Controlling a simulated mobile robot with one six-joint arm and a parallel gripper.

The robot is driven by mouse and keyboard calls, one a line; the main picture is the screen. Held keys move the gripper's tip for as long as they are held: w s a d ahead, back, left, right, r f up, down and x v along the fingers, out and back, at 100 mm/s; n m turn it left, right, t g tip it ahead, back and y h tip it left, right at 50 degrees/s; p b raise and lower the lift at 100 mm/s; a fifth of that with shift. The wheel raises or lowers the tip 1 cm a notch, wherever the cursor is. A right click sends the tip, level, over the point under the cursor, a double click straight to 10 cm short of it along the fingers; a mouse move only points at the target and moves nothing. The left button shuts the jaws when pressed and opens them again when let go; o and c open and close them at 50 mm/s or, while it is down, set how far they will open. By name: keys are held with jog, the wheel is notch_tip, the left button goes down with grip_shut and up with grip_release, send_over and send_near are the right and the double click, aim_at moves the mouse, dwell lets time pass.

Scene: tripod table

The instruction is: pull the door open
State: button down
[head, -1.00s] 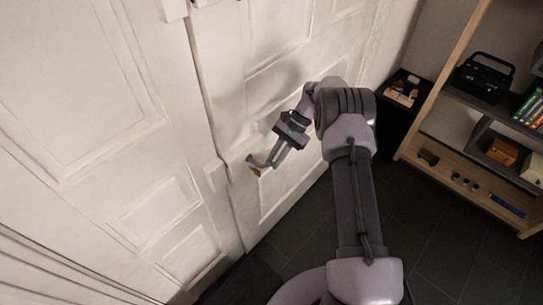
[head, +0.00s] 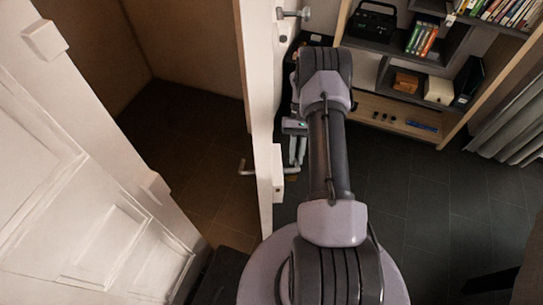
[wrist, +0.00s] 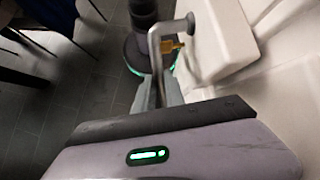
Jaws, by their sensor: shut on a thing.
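The white door (head: 262,100) stands wide open, seen nearly edge-on in the head view, with a dark opening to its left. A metal lever (head: 246,168) sticks out from its far side. My gripper (head: 296,160) is on the near side, right of the door. In the wrist view, my gripper (wrist: 160,92) is shut on the grey door handle (wrist: 185,28), which bends out of a white lock case (wrist: 215,40). A small yellow key (wrist: 173,46) shows beside the handle. My arm hides part of the door's near face.
Another white panelled door leaf (head: 70,190) stands at the left. Brown floor (head: 190,140) shows through the opening. A shelf unit (head: 400,115) with books and a black radio stands at the right back.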

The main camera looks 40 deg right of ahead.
jog(key=d, duration=0.1)
jog(key=s+d, duration=0.1)
jog(key=shift+s+d+n, duration=0.2)
jog(key=shift+d+n, duration=0.1)
jog(key=shift+d, duration=0.05)
jog(key=c, duration=1.4)
grip_release()
jog(key=shift+c, duration=0.2)
